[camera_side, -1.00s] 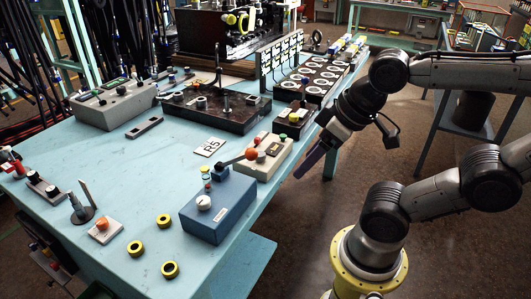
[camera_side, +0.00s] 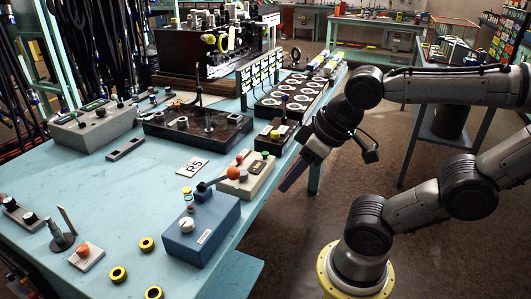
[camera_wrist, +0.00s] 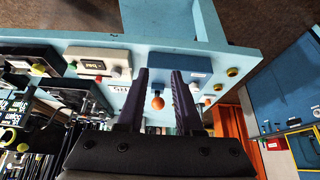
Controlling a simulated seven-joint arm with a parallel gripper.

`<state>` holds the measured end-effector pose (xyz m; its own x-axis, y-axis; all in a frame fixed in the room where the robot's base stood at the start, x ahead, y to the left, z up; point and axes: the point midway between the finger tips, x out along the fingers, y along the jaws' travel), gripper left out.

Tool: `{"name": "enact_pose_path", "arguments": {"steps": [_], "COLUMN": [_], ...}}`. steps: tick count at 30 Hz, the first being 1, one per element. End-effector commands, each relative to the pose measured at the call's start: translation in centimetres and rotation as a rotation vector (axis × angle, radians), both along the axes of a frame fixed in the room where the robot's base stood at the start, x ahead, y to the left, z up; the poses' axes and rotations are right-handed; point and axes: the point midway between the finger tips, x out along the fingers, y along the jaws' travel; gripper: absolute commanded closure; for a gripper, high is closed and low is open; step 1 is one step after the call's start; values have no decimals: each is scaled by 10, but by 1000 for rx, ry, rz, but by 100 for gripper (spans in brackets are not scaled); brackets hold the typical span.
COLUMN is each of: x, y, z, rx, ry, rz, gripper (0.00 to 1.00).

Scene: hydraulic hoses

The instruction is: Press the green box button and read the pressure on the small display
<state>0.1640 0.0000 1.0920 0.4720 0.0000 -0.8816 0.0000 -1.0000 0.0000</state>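A cream box (camera_side: 246,180) stands near the table's right edge. It has a green button (camera_side: 233,173), a red knob and a small dark display (camera_side: 257,168). In the wrist view the cream box (camera_wrist: 105,56) is left of my fingers, with the green button (camera_wrist: 71,66) at its left end. The display (camera_wrist: 90,64) shows characters like "bar"; I cannot make out a number. My gripper (camera_side: 284,188) hangs beyond the table edge, right of the cream box and apart from it.
A blue box (camera_side: 203,228) with an orange-balled lever (camera_side: 233,173) stands in front of the cream box. An R5 plate (camera_side: 192,166) lies left.

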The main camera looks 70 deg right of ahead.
Motion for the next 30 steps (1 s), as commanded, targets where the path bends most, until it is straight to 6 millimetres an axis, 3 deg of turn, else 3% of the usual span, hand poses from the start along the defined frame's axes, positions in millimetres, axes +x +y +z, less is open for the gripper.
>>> {"name": "enact_pose_path", "arguments": {"steps": [1, 5, 30], "x": [0, 0, 0], "y": [0, 0, 0], "z": [0, 0, 0], "rx": [0, 0, 0], "ry": [0, 0, 0], "rz": [0, 0, 0], "gripper": [76, 100, 100]}}
